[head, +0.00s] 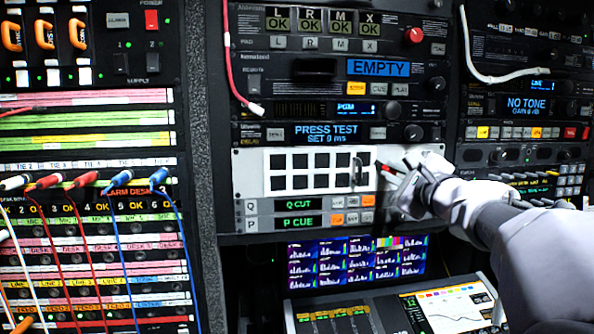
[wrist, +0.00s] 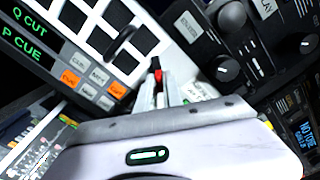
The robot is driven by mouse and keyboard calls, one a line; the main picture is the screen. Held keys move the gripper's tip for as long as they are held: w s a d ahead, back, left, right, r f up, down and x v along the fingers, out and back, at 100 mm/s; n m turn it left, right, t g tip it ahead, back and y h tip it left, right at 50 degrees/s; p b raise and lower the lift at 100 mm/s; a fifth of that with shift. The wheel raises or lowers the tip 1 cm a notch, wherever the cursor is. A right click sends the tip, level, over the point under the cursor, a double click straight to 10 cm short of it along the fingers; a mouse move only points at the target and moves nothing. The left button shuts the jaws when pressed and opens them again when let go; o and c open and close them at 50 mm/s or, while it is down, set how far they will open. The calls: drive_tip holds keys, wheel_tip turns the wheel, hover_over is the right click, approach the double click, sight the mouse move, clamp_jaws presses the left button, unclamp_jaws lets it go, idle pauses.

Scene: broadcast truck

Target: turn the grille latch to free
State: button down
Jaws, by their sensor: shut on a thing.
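The grille (head: 262,172) is a white panel with two rows of dark square openings, in the middle rack. A dark upright handle (head: 359,172) is near its right end; it also shows in the wrist view (wrist: 121,42). The grille latch (head: 384,167) is a small red and black piece just right of that handle. It lies nearly level, its right end slightly lower. My gripper (head: 396,173) comes from the right and is shut on the latch. In the wrist view the latch (wrist: 158,73) shows between the fingertips (wrist: 161,92), which hide part of it.
Below the grille are the Q CUT and P CUE displays (head: 298,204) with small buttons. The PRESS TEST unit (head: 327,134) sits just above. A patch bay with plugged cables (head: 97,180) is at left. A screen (head: 355,264) and sloped console (head: 390,310) are below.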

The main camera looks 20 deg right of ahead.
drive_tip(key=m+p, duration=0.1)
drive_tip(key=m, duration=0.4)
drive_tip(key=shift+r+m, duration=0.15)
drive_tip(key=shift+m, duration=0.15)
drive_tip(key=m+p, duration=0.2)
drive_tip(key=m, duration=0.3)
drive_tip(key=shift+m+p, duration=0.3)
drive_tip(key=shift+p, duration=0.05)
drive_tip(key=c, duration=1.5)
unclamp_jaws()
drive_tip(key=shift+s, duration=0.1)
